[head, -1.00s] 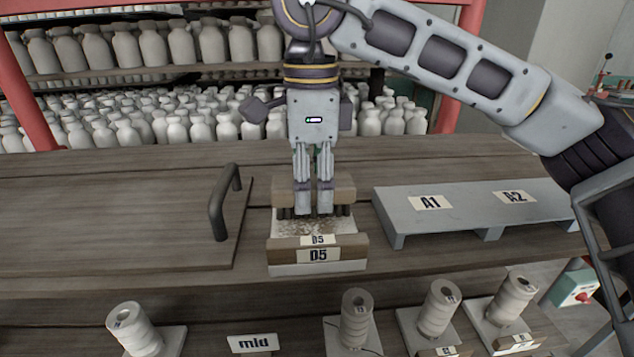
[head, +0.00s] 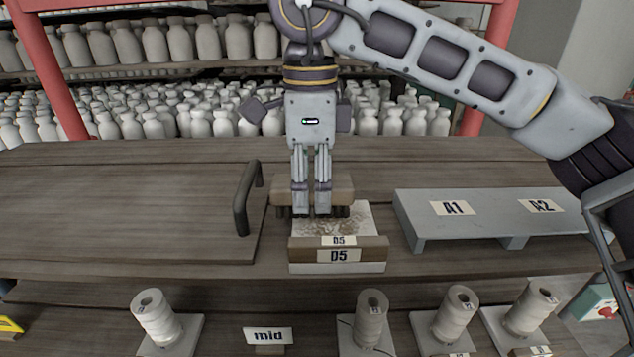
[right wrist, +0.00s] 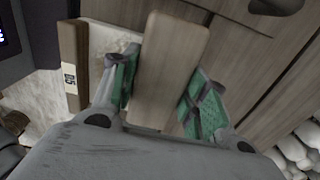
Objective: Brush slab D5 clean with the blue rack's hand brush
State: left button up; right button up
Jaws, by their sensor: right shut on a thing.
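Slab D5 (head: 357,222) is a pale slab with brown crumbs on its top, behind a wooden front strip with D5 labels, on the bench. My right gripper (head: 311,211) points down and is shut on the hand brush (head: 342,188), a wooden block with dark bristles underneath. The brush lies over the slab's rear left part and overhangs its left edge. Whether the bristles touch the slab I cannot tell. In the right wrist view the brush (right wrist: 172,65) sits between the green finger pads, with part of the slab (right wrist: 100,38) beside it. My left gripper is not in view.
A wooden panel with a dark upright handle (head: 244,198) stands close left of the slab. A grey platform (head: 482,224) marked A1 and A2 is to the right. Spools (head: 370,318) and a "mid" sign (head: 268,336) are on the lower shelf. Bottles (head: 190,115) fill the shelves behind.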

aim_at(334, 181)
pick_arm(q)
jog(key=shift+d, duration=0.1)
pick_arm(e)
jog(key=shift+d, duration=0.15)
jog(key=shift+d+b, duration=0.45)
jog(key=shift+d, duration=0.45)
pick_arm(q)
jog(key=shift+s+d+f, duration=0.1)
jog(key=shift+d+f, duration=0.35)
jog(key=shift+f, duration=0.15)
pick_arm(e)
jog(key=shift+d+f, duration=0.1)
jog(key=shift+d, duration=0.4)
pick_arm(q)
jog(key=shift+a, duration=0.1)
pick_arm(e)
jog(key=shift+d, duration=0.2)
jog(key=shift+d+b, duration=0.2)
jog(key=shift+b, duration=0.1)
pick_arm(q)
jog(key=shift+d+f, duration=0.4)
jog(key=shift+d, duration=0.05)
pick_arm(e)
jog(key=shift+d, duration=1.15)
jog(key=shift+a, duration=0.15)
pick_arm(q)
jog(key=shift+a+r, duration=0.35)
pick_arm(e)
jog(key=shift+a, duration=1.4)
